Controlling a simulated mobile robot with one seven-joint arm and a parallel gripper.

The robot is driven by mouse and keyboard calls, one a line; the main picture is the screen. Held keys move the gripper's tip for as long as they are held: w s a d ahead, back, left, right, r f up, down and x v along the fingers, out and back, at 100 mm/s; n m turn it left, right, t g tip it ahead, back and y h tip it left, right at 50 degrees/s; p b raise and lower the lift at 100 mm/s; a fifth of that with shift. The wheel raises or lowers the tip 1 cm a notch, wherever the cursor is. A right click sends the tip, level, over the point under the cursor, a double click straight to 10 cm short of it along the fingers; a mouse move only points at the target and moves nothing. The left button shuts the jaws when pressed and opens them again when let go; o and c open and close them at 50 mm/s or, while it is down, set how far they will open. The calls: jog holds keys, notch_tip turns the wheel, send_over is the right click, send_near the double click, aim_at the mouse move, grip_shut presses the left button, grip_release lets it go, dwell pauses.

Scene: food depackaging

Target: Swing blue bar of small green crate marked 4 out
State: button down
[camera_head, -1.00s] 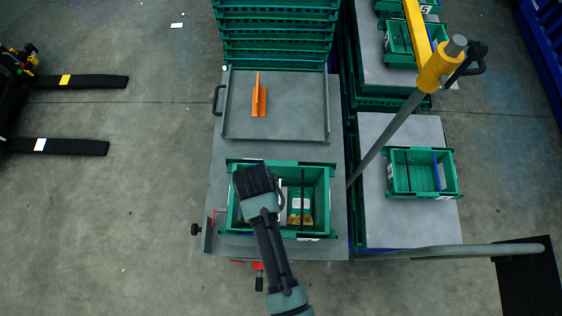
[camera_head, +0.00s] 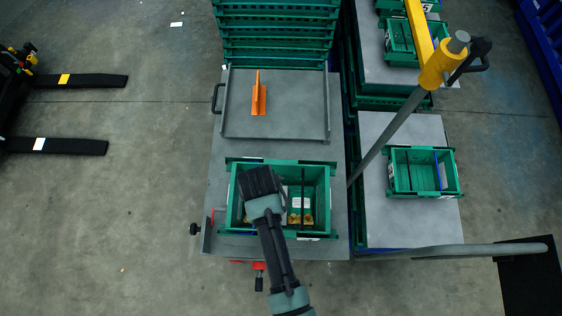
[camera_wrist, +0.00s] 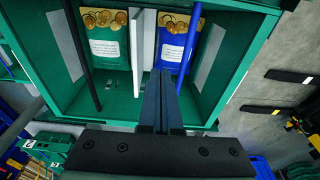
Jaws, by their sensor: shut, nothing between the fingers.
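A green crate (camera_head: 325,208) stands on the near part of the grey table in the head view; I cannot read a 4 on it. A green bag (camera_wrist: 106,45) and a blue bag (camera_wrist: 176,38) with round gold pieces lie inside. My gripper (camera_wrist: 162,76) is shut and empty over the crate, its fingertips near the blue bar's lower end; contact is unclear.
Another green crate (camera_head: 459,181) with a blue bar stands on the right; its label is unreadable. A crate marked 5 (camera_head: 398,42) is behind it. A grey tray (camera_head: 300,105) holds an orange tool (camera_head: 259,95). A grey pole (camera_head: 391,131) rises right of the table.

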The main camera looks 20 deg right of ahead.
jog(key=shift+f, duration=0.5)
jog(key=shift+w+a, duration=0.2)
jog(key=shift+a, duration=0.3)
dwell(0.3)
